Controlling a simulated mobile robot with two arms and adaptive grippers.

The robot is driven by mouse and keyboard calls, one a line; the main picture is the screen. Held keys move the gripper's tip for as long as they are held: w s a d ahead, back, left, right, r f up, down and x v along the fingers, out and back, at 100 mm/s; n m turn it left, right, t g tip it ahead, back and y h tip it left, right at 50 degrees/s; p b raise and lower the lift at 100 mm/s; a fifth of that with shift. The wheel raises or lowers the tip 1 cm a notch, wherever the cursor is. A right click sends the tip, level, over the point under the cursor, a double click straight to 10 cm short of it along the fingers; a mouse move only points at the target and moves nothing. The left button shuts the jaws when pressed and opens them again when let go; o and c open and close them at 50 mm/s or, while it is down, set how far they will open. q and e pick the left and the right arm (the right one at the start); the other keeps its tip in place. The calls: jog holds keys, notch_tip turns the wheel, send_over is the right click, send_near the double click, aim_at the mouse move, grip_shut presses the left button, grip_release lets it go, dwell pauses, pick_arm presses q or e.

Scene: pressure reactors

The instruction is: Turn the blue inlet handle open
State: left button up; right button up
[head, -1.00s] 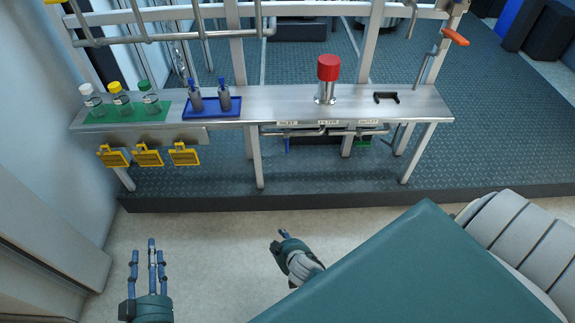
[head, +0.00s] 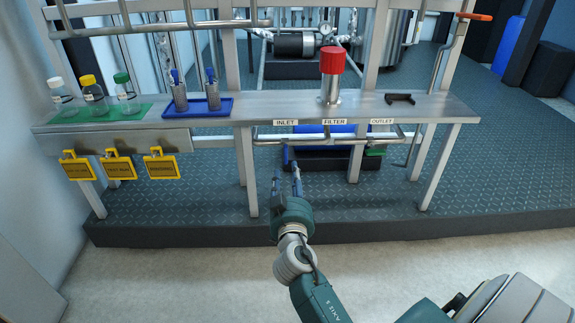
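The blue inlet handle (head: 285,154) hangs down from the pipe under the bench's front edge, below the INLET label (head: 285,122). My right gripper (head: 286,178) is in front of the bench, just below the handle in the picture. Its fingers point up and away, spread apart with nothing between them. I cannot tell how far the fingertips are from the handle in depth, but I see no contact. My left gripper is out of view.
A green outlet handle (head: 375,151) is right of the inlet. Yellow tags (head: 118,165) hang at left.

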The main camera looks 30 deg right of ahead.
aim_at(287, 155)
jog(key=b+x, duration=0.1)
jog(key=x, duration=0.9)
grip_shut()
